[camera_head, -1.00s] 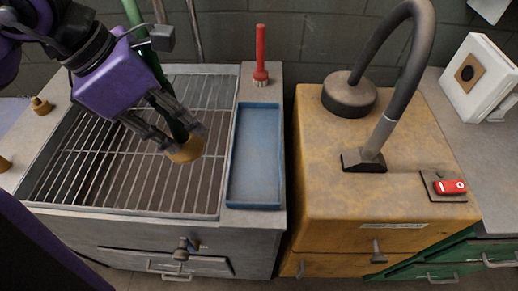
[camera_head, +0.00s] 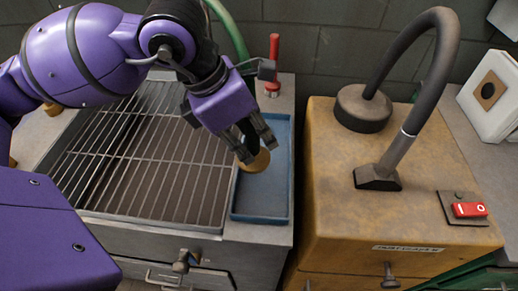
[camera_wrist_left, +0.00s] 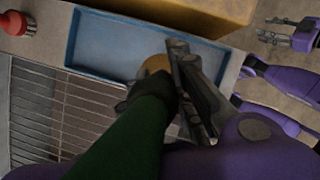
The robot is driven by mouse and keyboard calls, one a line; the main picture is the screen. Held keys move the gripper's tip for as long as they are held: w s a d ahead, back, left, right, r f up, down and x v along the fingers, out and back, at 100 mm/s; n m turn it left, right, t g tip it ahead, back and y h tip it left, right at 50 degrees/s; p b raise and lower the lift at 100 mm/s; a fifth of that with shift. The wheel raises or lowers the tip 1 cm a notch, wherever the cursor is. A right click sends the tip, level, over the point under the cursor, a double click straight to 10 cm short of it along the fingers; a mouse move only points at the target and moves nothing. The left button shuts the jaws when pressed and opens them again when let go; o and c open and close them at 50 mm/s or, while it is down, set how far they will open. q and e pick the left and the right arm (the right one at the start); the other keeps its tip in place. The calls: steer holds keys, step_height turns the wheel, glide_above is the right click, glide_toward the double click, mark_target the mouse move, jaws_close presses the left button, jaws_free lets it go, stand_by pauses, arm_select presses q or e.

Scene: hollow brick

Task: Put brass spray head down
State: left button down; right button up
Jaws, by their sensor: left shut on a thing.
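The brass spray head (camera_head: 258,163) is in my left gripper (camera_head: 257,148), whose fingers are closed around its body. In the head view it is over the blue tray (camera_head: 264,200), near the tray's left edge. I cannot tell whether it touches the tray. In the left wrist view the brass rim (camera_wrist_left: 155,64) shows between the fingers, with the blue tray (camera_wrist_left: 105,38) behind it. A dark green hose (camera_wrist_left: 122,142) runs along the gripper and hides part of the head. My right gripper (camera_wrist_left: 268,29) shows at the upper right of the wrist view, empty, its fingers apart.
A barred grate (camera_head: 150,150) lies left of the tray. A red-handled brush (camera_head: 273,66) stands behind the tray. To the right is a yellow cabinet (camera_head: 335,200) with a bent black hose (camera_head: 440,70) and a red switch (camera_head: 469,210). Most of the tray is clear.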

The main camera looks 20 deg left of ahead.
mark_target(264, 155)
arm_select(q)
steer(key=shift+w+d+f, duration=0.35)
steer(key=shift+f, duration=0.2)
steer(key=shift+w+d+f, duration=0.35)
steer(key=shift+f, duration=0.15)
steer(key=shift+w+d+f, duration=0.1)
steer(key=shift+f, duration=0.85)
steer(key=shift+w+d+f, duration=0.1)
steer(key=shift+f, duration=0.8)
steer(key=shift+f, duration=0.2)
steer(key=c, duration=1.5)
jaws_free()
steer(key=shift+c, duration=0.2)
steer(key=v, duration=1.2)
steer(key=shift+a+r, duration=0.1)
steer(key=shift+r, duration=0.05)
